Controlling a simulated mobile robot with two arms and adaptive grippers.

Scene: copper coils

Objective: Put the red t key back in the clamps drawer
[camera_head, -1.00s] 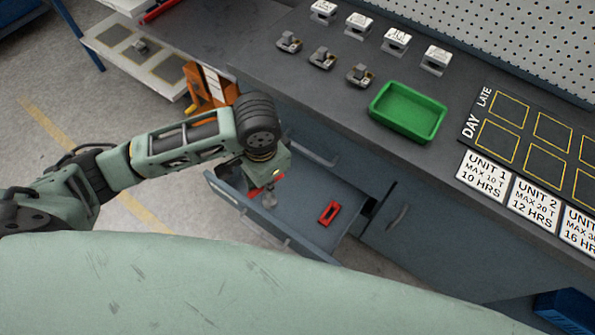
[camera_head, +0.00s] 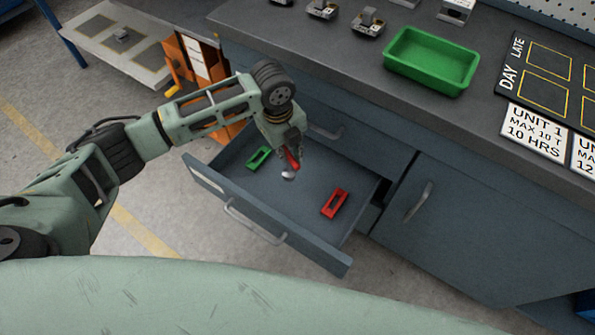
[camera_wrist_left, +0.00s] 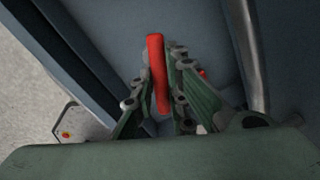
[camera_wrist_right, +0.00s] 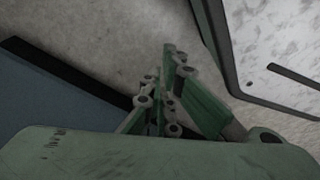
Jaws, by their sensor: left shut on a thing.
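The red t key (camera_head: 292,158) has a red handle and a metal end pointing down. My left gripper (camera_head: 297,150) is shut on it and holds it over the open drawer (camera_head: 318,258). In the left wrist view the red handle (camera_wrist_left: 157,70) stands between the finger pads. A red rectangular frame (camera_head: 344,197) lies in the drawer to the right of the key. A green frame (camera_head: 251,165) lies to its left. I cannot tell whether the key's metal end touches the drawer floor. My right gripper (camera_wrist_right: 168,62) shows only in the right wrist view, its fingers together and empty.
The worktop above the drawer carries a green tray (camera_head: 431,64), several metal clamps (camera_head: 369,22) and a marked board (camera_head: 548,75). An orange cabinet (camera_head: 188,62) stands behind the arm. A closed cabinet door (camera_head: 470,220) is right of the drawer.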

